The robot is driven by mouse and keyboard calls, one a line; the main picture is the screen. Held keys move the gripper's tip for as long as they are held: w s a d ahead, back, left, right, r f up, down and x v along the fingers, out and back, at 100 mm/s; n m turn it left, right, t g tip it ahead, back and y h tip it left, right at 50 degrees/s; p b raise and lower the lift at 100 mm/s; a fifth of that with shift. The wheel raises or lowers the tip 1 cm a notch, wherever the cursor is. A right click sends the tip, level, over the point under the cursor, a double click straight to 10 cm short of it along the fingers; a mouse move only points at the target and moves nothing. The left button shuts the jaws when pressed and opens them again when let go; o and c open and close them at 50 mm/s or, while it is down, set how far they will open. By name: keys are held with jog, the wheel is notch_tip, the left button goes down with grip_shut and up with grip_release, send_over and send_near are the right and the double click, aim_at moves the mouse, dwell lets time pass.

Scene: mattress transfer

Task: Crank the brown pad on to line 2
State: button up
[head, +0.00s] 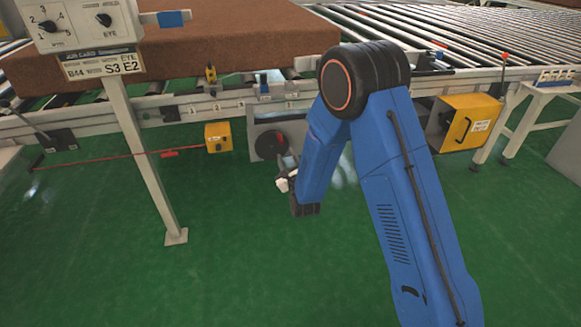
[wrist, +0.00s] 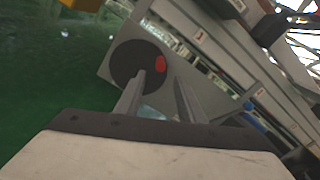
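The brown pad (head: 215,38) lies on the roller conveyor, filling the upper left of the head view. A black crank disc (head: 266,146) with a red knob is mounted on a grey plate below the conveyor's front rail. In the wrist view the disc (wrist: 128,64) is upper left of centre, with its red knob (wrist: 160,64) on its right edge. My gripper (wrist: 160,80) is open and empty. Its fingertips point at the disc, with the knob appearing between and just beyond them. In the head view my gripper (head: 285,172) is just below and right of the disc.
A control box (head: 82,22) with dials stands on a white post at the left. A yellow box (head: 218,137) hangs left of the disc, and a larger yellow box (head: 466,121) is at the right. Small numbered marks line the front rail (head: 225,103). The green floor is clear in front.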

jog(key=v, duration=0.6)
dwell(1.1)
